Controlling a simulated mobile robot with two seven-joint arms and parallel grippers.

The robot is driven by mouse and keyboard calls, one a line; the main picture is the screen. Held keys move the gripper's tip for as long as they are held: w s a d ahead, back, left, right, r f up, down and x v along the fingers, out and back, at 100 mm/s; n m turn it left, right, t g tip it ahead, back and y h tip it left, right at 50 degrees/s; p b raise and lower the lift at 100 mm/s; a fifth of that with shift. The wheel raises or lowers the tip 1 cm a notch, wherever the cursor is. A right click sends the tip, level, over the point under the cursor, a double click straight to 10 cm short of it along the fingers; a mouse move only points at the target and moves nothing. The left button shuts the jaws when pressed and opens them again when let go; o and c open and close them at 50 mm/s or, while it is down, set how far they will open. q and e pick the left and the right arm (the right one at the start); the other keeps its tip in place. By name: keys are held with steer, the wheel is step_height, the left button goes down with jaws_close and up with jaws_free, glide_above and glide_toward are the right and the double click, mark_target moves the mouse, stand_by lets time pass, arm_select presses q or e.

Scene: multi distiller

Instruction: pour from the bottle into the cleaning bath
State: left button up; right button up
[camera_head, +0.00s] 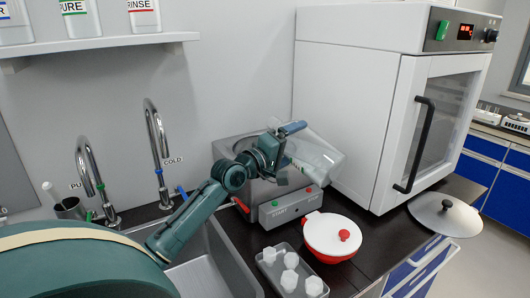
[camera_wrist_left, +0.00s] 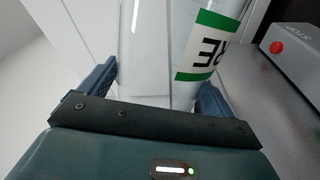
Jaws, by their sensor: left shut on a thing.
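The bottle (camera_head: 318,152) is clear, with a green-and-white label. It is tilted over the right part of the cleaning bath (camera_head: 228,151), a grey metal box with a button panel on its front. My left gripper (camera_head: 287,147) is shut on the bottle, above the bath. In the left wrist view the bottle (camera_wrist_left: 160,45) lies between the two blue fingers of my left gripper (camera_wrist_left: 155,88). The bottle's mouth is not clear, and I cannot tell whether liquid flows. My arm hides part of the bath's opening. My right gripper is not in view.
A white oven-like cabinet (camera_head: 345,110) stands close right of the bath. In front are a white-and-red lidded pot (camera_head: 330,238) and a tray (camera_head: 318,262) with several white pieces. A round lid (camera_head: 425,212) lies at right. A sink (camera_head: 225,255) with taps is at left.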

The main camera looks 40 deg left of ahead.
arm_select(q)
steer(key=shift+a+r+n+p, duration=0.35)
steer(key=shift+a+n+p, duration=0.25)
steer(key=shift+n, duration=0.3)
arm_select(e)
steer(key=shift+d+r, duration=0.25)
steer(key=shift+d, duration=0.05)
arm_select(q)
steer(key=shift+d+n+t+p, duration=0.1)
steer(key=shift+n+t+p, duration=0.2)
steer(key=shift+p, duration=0.05)
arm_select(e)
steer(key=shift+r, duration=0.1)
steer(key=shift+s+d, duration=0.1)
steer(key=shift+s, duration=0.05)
arm_select(q)
steer(key=shift+n+p, duration=0.4)
steer(key=shift+p, duration=0.1)
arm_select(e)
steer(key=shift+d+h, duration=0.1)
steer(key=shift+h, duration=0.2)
arm_select(q)
steer(key=shift+f+n+p, duration=0.15)
steer(key=shift+n+p, duration=0.6)
steer(key=shift+n, duration=0.15)
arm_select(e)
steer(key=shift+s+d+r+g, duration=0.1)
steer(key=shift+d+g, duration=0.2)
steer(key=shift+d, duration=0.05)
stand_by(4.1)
